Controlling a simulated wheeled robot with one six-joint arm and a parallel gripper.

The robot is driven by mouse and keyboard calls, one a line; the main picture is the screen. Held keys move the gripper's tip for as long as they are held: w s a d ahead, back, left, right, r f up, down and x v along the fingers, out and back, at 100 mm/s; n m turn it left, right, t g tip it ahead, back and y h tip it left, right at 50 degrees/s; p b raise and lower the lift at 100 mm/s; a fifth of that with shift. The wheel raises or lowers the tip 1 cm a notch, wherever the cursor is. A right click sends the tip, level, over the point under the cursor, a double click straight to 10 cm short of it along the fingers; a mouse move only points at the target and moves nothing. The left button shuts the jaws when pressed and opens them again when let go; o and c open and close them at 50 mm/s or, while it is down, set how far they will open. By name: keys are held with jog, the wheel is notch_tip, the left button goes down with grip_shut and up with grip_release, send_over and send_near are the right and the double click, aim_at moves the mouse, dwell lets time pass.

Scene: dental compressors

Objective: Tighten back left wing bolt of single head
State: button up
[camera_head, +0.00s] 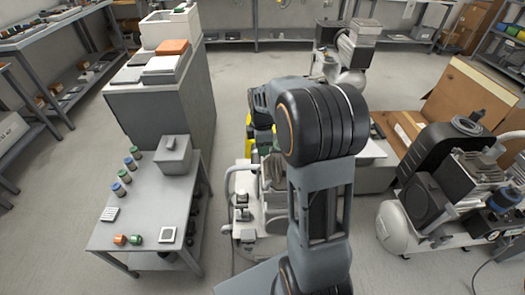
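A compressor (245,212) with pale pipes and metal fittings stands just left of my arm, low in the middle of the head view. My arm hides much of it. I cannot tell whether it is the single head one. No wing bolt can be made out. My arm rises from the bottom centre and bends at a large dark joint, with a further link behind it on the left. My gripper is not visible; the arm's own links block the view beyond the joint.
A small grey table (150,215) with jars and a grey box (174,154) stands left. A tall cabinet (170,108) is behind it. A large compressor (400,225) with a black housing stands right, another (345,72) at the back. Floor is clear at back centre-left.

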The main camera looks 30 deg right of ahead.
jog(key=shift+f, duration=0.85)
jog(key=shift+c, duration=0.3)
grip_shut()
